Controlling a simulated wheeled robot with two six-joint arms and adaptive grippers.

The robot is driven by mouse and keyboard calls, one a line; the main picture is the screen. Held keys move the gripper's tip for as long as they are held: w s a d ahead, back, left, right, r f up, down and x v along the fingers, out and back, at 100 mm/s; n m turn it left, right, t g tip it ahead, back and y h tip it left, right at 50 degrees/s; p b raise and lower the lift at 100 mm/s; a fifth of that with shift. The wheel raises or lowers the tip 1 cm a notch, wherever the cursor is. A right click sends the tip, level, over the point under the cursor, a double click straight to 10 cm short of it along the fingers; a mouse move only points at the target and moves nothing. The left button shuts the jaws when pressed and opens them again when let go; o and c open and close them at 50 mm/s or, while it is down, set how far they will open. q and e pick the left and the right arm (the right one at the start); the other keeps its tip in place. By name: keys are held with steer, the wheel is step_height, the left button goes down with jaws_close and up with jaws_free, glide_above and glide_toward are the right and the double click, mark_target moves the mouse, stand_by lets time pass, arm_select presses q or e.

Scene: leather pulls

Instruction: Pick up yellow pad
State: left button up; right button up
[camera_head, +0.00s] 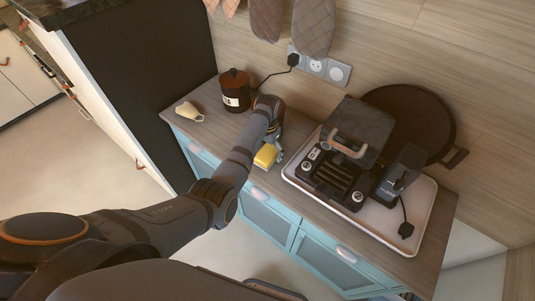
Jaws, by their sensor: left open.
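The yellow pad (266,156) lies on the wooden top of the blue cabinet, near its front edge. My left arm comes in from the left and reaches over the counter. My left gripper (279,156) is open at the pad's right side, very close to it. Whether a finger touches the pad cannot be told at this size. The arm's wrist hides part of the counter behind the pad. My right gripper is not in view.
A white tray (425,215) with a dark toaster-like appliance (345,170) stands to the right. A dark brown jar (235,90) and a pale cream object (189,111) stand at the left. A round dark pan (425,110) leans on the wall.

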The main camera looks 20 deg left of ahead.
arm_select(q)
steer(key=shift+f, duration=0.7)
steer(key=c, duration=1.1)
steer(key=shift+r, duration=0.55)
steer(key=s+a+r+p, duration=0.2)
steer(key=s+a+r, duration=0.4)
steer(key=a+r, duration=0.6)
steer(key=shift+a, duration=0.3)
